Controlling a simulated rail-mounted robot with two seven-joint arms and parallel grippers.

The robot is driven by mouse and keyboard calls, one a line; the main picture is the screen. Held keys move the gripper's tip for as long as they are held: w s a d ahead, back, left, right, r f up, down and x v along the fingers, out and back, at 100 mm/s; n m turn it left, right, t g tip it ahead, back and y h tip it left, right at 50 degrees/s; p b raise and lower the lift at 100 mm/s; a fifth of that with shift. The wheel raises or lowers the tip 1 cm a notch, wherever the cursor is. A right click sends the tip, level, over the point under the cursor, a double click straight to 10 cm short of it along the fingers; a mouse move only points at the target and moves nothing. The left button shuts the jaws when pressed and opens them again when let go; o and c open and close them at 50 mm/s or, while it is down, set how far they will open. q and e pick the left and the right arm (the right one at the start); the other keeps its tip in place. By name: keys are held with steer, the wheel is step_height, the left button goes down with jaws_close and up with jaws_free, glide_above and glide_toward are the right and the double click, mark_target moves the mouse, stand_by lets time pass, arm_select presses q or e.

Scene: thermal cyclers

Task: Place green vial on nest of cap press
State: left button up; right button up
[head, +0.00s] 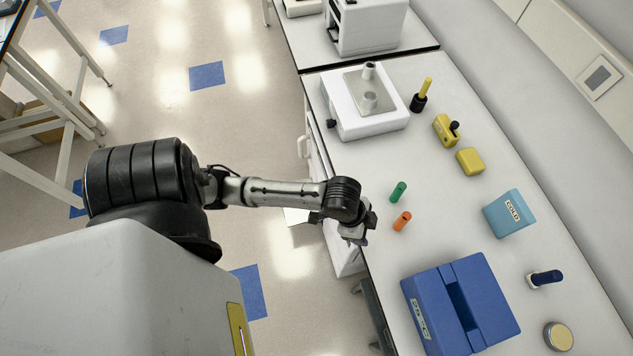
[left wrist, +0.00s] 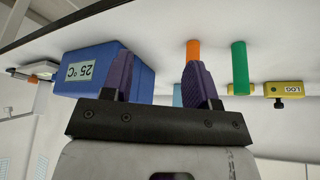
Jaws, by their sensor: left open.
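The green vial (head: 398,192) stands upright on the white bench, just beyond an orange vial (head: 402,221). The left wrist view is upside down; the green vial (left wrist: 240,68) shows there right of both fingers, with the orange vial (left wrist: 193,50) partly behind the right finger. My left gripper (head: 358,236) is over the bench's near edge, left of the vials and apart from them. Its purple fingers (left wrist: 163,78) are spread and empty. A white device (head: 345,112), apparently the cap press, stands farther back, with a metal plate and a short cylinder (head: 369,101). My right gripper is not in view.
A blue block (head: 420,309) marked 25 °C lies right of my gripper. A light-blue COLD block (head: 511,213), yellow blocks (head: 469,161), a yellow-handled tool (head: 421,94), a dark-blue-capped item (head: 546,278) and a round tin (head: 558,336) are around. Bench between vials and white device is clear.

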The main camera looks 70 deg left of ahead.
arm_select(q)
steer(key=shift+o, duration=0.4)
steer(key=s+n+y, duration=0.2)
steer(key=s+n, duration=0.2)
steer(key=s, duration=0.7)
steer(key=shift+s+d+f, duration=0.2)
steer(key=shift+s, duration=0.05)
steer(key=shift+s+a+n+y, duration=0.2)
steer(key=shift+s+n+y, duration=0.1)
steer(key=shift+s+n, duration=0.1)
steer(key=shift+w, duration=0.1)
